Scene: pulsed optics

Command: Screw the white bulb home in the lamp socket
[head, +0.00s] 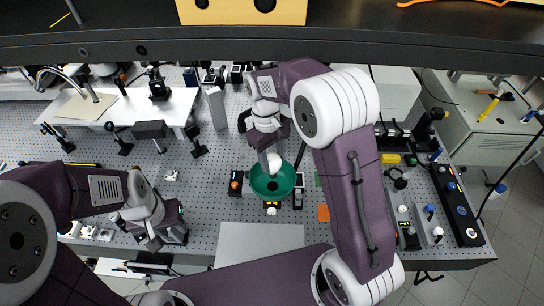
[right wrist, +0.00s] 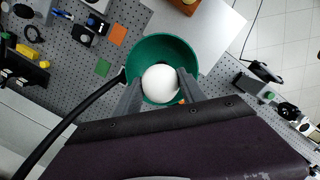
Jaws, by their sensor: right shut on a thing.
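The white bulb (head: 274,162) is at the green lamp bowl (head: 273,187), near its far side in the head view. My right gripper (head: 269,150) points down over the bowl and is shut on the bulb. In the right wrist view the bulb (right wrist: 160,83) sits between the two fingers, with the green bowl (right wrist: 160,45) around and beyond it. The socket is hidden behind the bulb, so I cannot tell how deep the bulb sits. My left gripper (head: 155,240) is low over the left of the bench, away from the lamp; its finger gap is not clear.
The lamp stands on a perforated optics bench (head: 220,150). Small devices stand close on both sides of the bowl. A bare grey plate (head: 260,238) lies in front. A black power strip (head: 457,205) and several small instruments stand at the right. A dark shelf (head: 150,45) crosses above the back.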

